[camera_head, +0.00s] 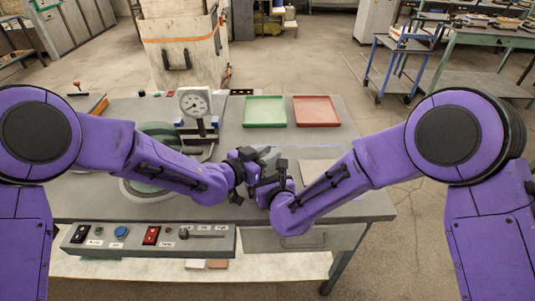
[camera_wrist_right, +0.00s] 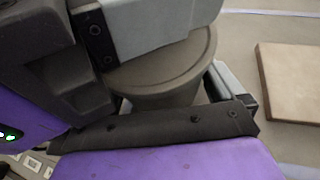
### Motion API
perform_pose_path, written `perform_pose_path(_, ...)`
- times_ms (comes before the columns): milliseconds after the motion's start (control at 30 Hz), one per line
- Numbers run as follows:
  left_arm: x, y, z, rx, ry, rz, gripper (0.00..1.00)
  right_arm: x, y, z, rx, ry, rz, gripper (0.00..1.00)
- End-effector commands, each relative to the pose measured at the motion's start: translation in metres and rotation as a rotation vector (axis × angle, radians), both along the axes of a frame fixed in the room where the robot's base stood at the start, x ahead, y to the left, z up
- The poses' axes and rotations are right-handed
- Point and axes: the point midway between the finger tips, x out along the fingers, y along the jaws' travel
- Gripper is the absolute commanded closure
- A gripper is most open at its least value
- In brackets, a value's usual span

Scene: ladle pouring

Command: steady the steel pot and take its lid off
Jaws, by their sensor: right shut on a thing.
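The steel pot (camera_wrist_right: 160,98) shows in the right wrist view as a dull grey round vessel, with its flat round lid (camera_wrist_right: 172,64) on top. In the head view my arms and grippers mostly hide it. My right gripper (camera_head: 270,181) is shut on the pot's side, low beside it; a grey finger shows at the pot's right in the wrist view. My left gripper (camera_head: 258,160) is over the pot from the left. Its grey finger part lies across the lid's top in the wrist view. Whether its jaws are closed, and any lid knob, are hidden.
A green tray (camera_head: 265,112) and a red tray (camera_head: 316,111) lie at the table's back. A dial gauge (camera_head: 195,104) stands left of them. A tan board (camera_wrist_right: 292,82) lies right of the pot. A control panel (camera_head: 145,238) runs along the front left.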

Motion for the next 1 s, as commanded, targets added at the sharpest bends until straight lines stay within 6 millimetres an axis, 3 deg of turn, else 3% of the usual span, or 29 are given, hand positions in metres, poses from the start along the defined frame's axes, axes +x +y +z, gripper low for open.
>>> perform_pose_path(567,0.000,0.000,0.001,-0.001,-0.001,0.001,1.00,-0.002,-0.001,-0.003,-0.003,0.006,0.001,0.59)
perform_pose_path(1000,0.000,0.000,0.015,-0.001,-0.002,0.001,1.00,-0.001,-0.001,-0.003,-0.003,0.006,0.000,0.59)
